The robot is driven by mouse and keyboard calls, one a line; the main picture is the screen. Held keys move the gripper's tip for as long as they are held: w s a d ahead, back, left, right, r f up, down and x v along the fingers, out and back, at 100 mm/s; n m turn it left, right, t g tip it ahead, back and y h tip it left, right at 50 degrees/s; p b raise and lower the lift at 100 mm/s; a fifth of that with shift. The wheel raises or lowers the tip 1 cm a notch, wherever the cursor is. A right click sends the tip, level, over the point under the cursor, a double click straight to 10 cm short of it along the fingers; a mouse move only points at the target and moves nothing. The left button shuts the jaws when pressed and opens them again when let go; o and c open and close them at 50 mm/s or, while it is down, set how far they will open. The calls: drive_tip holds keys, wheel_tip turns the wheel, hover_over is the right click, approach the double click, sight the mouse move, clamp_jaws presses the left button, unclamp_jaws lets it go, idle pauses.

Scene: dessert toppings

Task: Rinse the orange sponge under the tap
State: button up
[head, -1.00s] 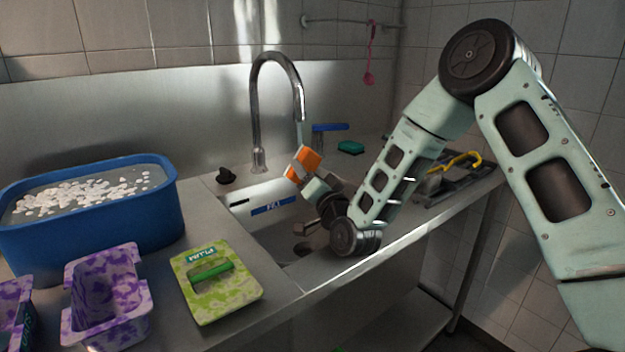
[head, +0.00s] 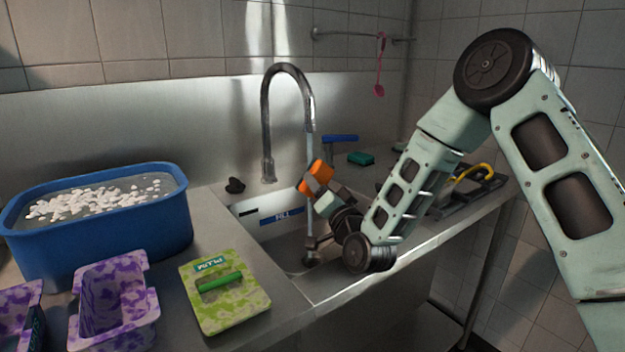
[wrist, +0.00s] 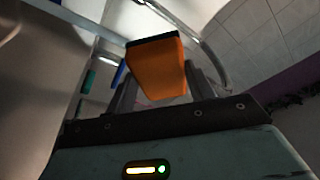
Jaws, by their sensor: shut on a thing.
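A blue tub (head: 120,232) of water with white bits stands left. Purple-patterned containers (head: 115,310) and a green board with a handle (head: 222,300) lie in front. A blue-handled tool (head: 340,138), a teal block (head: 361,158) and a dark tray (head: 470,190) lie behind and right.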

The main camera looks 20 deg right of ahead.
drive_tip(key=r+b+v, duration=0.1)
drive_tip(key=v, duration=0.5)
drive_tip(key=shift+r, duration=0.15)
drive_tip(key=shift+s+d, duration=0.1)
drive_tip(key=shift+d, duration=0.05)
idle(1.1)
drive_tip(key=s+r+p, duration=0.4)
drive_tip(key=s, duration=0.1)
drive_tip(key=shift+d, duration=0.4)
idle(0.7)
